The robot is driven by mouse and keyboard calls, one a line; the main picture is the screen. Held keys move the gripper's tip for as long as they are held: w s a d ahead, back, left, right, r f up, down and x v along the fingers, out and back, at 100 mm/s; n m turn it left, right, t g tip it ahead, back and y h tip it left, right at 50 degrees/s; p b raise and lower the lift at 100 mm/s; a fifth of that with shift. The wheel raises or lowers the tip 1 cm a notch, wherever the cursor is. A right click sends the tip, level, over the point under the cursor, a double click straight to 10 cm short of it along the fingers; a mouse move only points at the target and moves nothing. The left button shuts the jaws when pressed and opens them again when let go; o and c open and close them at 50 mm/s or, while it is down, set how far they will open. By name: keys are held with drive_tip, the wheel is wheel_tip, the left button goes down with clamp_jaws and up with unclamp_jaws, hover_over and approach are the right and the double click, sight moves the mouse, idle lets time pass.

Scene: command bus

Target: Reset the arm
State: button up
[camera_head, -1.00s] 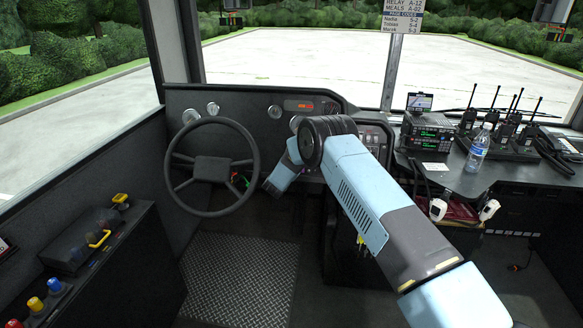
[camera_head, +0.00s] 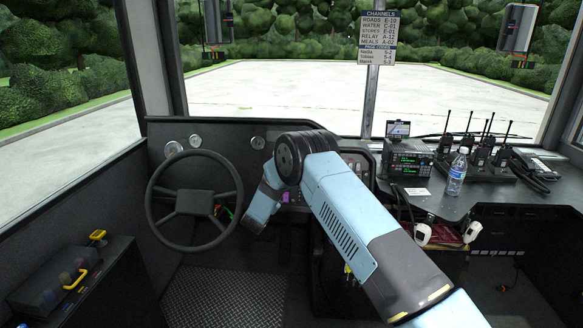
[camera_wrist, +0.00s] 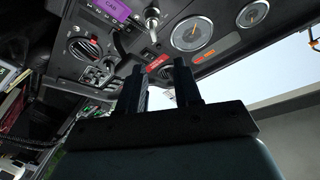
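My arm, light blue and dark grey, reaches forward from the lower right of the head view and bends down in front of the dashboard (camera_head: 225,140). My gripper is hidden behind the arm's end in the head view. In the wrist view my gripper (camera_wrist: 160,82) shows as two dark fingers standing apart with a gap between them. Nothing shows held between them. Beyond the fingers are the dashboard's gauges (camera_wrist: 191,33), a red label (camera_wrist: 159,62) and a purple label (camera_wrist: 111,9).
The steering wheel (camera_head: 237,202) stands left of my arm. A side counter at right holds a radio unit (camera_head: 408,160), a water bottle (camera_head: 457,175) and several handheld radios (camera_head: 482,155). A channel sign (camera_head: 378,40) hangs on the window post. The tread-plate floor (camera_head: 225,297) is clear.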

drive_tip(key=d+r+n+g+y, duration=0.1)
drive_tip(key=d+r+n+y, duration=0.15)
drive_tip(key=r, duration=0.85)
drive_tip(key=d+r+n+g+y, duration=0.1)
drive_tip(key=d+r+y, duration=0.25)
drive_tip(key=r, duration=0.75)
drive_tip(key=s+d+r+n+g+y, duration=0.1)
drive_tip(key=s+d+r+n, duration=0.1)
drive_tip(key=s+d+r, duration=0.4)
drive_tip(key=s+d+r+n+g, duration=0.1)
drive_tip(key=s+d+r, duration=0.3)
drive_tip(key=s+r, duration=0.4)
drive_tip(key=s+d+r+n+g, duration=0.1)
drive_tip(key=s+d+r+g, duration=0.3)
drive_tip(key=s, duration=0.6)
drive_tip(key=s+d+r+n, duration=0.2)
drive_tip(key=s+d, duration=0.5)
drive_tip(key=s, duration=0.3)
drive_tip(key=s+d+f+g+h, duration=0.1)
drive_tip(key=s+d+f, duration=0.1)
drive_tip(key=s, duration=0.6)
drive_tip(key=s+d+f+g, duration=0.1)
drive_tip(key=s+d, duration=0.3)
drive_tip(key=s, duration=0.5)
drive_tip(key=s+d+f+g+h, duration=0.1)
drive_tip(key=s+d+f, duration=0.1)
drive_tip(key=s, duration=0.6)
drive_tip(key=shift+s+d+f+g+h, duration=0.15)
drive_tip(key=shift+d+f+g+h, duration=0.2)
drive_tip(key=shift+d, duration=0.4)
